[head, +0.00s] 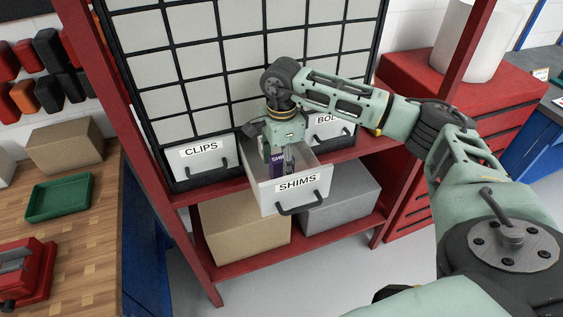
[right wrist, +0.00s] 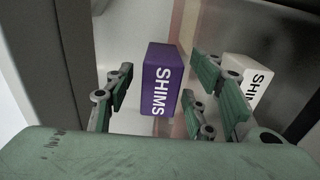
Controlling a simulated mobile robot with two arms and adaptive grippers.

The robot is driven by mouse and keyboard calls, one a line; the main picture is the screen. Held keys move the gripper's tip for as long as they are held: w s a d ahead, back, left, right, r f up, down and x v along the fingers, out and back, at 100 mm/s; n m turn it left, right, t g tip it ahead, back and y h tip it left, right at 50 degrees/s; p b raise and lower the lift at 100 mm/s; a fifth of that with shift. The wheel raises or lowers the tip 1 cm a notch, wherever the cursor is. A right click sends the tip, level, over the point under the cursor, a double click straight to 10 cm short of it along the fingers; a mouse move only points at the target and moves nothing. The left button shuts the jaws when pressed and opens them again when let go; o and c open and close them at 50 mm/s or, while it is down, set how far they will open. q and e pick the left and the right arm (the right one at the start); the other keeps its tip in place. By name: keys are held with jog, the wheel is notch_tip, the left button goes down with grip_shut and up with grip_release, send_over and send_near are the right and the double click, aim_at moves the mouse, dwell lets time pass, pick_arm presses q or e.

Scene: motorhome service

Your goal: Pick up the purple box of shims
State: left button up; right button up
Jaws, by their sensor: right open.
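The purple box of shims (right wrist: 161,80) stands in the open drawer labelled SHIMS (head: 262,190), with white SHIMS lettering on its side. In the head view the purple box (head: 277,163) is partly hidden by my right gripper. My right gripper (head: 283,155) reaches down into the drawer from above. In the right wrist view my right gripper (right wrist: 160,97) is open, with green-padded fingers on both sides of the purple box and gaps showing between. A white box with SHIMS lettering (right wrist: 248,80) stands to the right, beyond the right fingers. My left gripper is not in view.
The drawer walls surround my right gripper closely. The CLIPS drawer (head: 203,165) at left is shut, and another labelled drawer (head: 333,130) is at right. Cardboard (head: 240,228) and grey (head: 342,203) boxes sit on the shelf below. A wooden bench (head: 95,230) stands at left.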

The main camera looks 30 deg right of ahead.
jog(key=shift+f, duration=0.1)
jog(key=c, duration=1.2)
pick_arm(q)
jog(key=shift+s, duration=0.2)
pick_arm(e)
grip_shut()
